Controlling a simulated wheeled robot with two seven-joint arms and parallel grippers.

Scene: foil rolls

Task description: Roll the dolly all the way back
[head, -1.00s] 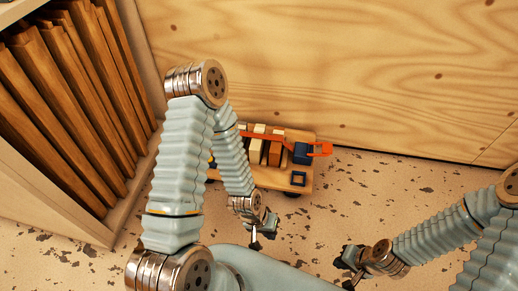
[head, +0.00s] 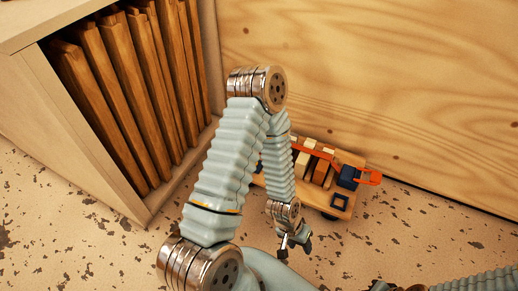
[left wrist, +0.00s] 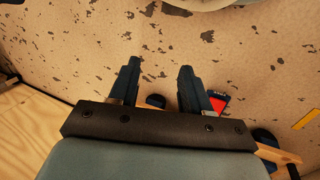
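The dolly (head: 350,208) is a low wooden platform on dark wheels, standing by the plywood wall and loaded with wooden blocks, a dark blue block and an orange bar or strap. My left arm hides its left part. My left gripper (head: 294,243) is in front of the dolly, pointing down and apart from it. In the left wrist view its two dark fingers (left wrist: 157,80) are spread with nothing between them. A wooden edge (left wrist: 280,155) at the lower right there looks like part of the dolly.
A pale wooden shelf unit (head: 138,208) with upright brown boards (head: 120,90) stands at the left. The plywood wall (head: 400,90) closes off the back. The speckled floor (head: 400,230) is clear at the right and front.

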